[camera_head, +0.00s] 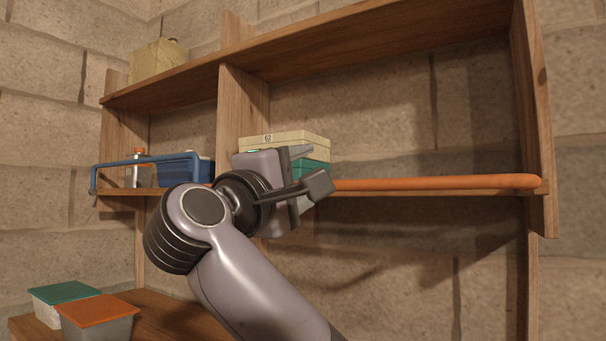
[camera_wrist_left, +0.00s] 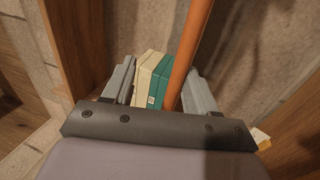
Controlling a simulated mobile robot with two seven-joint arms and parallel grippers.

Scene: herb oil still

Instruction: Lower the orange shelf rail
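The orange shelf rail (camera_head: 440,183) is a long round bar lying level along the front edge of the middle shelf, low against the board. My left gripper (camera_head: 309,170) is at the left part of the rail and hides some of it. In the left wrist view the rail (camera_wrist_left: 187,62) passes between the fingers, nearer the right one. The fingers are wide apart, with a gap left of the rail; contact with the right finger is unclear. My right gripper is out of view.
Boxes with cream and green sides (camera_head: 290,142) stand behind my gripper on the middle shelf (camera_head: 400,193). A blue rail (camera_head: 125,161) fronts the left bay, with a bottle (camera_head: 138,165) and blue bin behind. Lidded tubs (camera_head: 98,312) sit lower left. The bay's right side is empty.

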